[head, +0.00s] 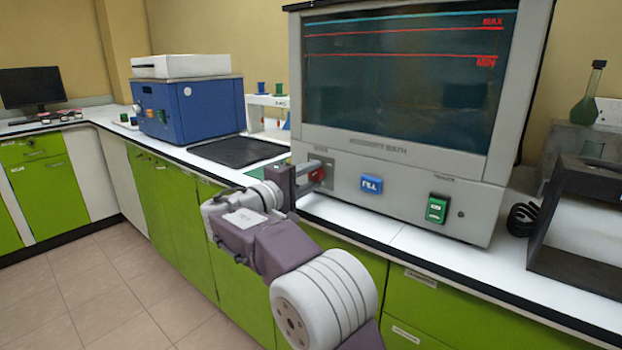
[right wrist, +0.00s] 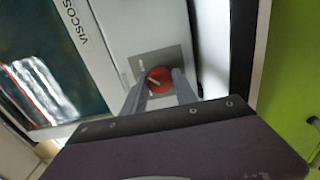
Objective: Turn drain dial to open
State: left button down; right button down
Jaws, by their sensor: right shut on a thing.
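The red drain dial (head: 318,171) is on the lower left front of the large grey viscosity bath (head: 400,160). It also shows in the right wrist view (right wrist: 159,80), round, with a pale slanted mark across its face, on a grey square plate. My right gripper (head: 312,178) reaches the dial from the front left. In the right wrist view its two fingers (right wrist: 160,88) stand on either side of the dial and are shut on it. The fingers hide part of the dial's edge in the head view. My left gripper is not in view.
A blue FILL button (head: 371,185) and a green power switch (head: 437,208) are to the right of the dial. A blue machine (head: 188,105) and a black mat (head: 238,151) are on the white counter to the left. A dark open frame (head: 580,220) stands at the right.

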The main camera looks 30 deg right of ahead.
jog(key=c, duration=1)
grip_release()
jog(key=p+v, duration=0.2)
jog(key=v, duration=0.7)
